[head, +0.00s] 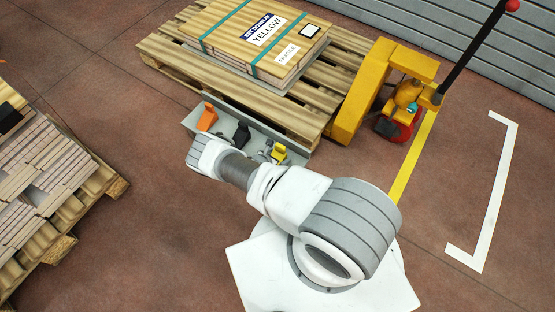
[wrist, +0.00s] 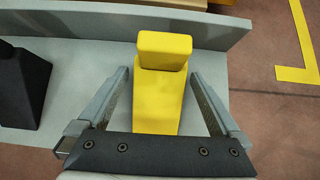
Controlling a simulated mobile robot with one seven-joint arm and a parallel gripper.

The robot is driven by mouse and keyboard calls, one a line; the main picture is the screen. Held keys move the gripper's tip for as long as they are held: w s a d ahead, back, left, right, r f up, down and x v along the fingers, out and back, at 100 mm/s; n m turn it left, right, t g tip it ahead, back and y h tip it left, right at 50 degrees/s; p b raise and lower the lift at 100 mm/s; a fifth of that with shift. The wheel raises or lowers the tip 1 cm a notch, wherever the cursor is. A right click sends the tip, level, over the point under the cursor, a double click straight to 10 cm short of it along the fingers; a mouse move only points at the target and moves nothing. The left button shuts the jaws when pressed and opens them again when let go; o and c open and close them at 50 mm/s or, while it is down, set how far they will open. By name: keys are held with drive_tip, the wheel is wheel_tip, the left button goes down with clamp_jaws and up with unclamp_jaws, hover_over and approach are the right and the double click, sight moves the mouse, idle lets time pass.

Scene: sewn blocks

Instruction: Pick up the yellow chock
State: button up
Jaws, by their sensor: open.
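The yellow chock (head: 279,152) sits at the right end of a grey tray (head: 193,122) beside the pallet in the head view. In the wrist view the yellow chock (wrist: 158,98) stands between the two fingers of my gripper (wrist: 167,90), with a raised block at its far end. My gripper is open, with a gap on each side between the fingers and the chock. The chock's near end is hidden behind the gripper's dark crossbar. In the head view my gripper (head: 269,154) is small and partly hidden by my arm.
An orange chock (head: 207,117) and a black chock (head: 241,137) share the tray; the black one also shows at the left in the wrist view (wrist: 20,88). The tray's back wall (wrist: 90,27) rises behind the yellow chock. A loaded wooden pallet (head: 165,52) and a yellow pallet jack (head: 352,110) stand close behind.

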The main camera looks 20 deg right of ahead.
drive_tip(key=shift+w, duration=0.1)
clamp_jaws()
idle(0.4)
drive_tip(key=shift+r, duration=0.15)
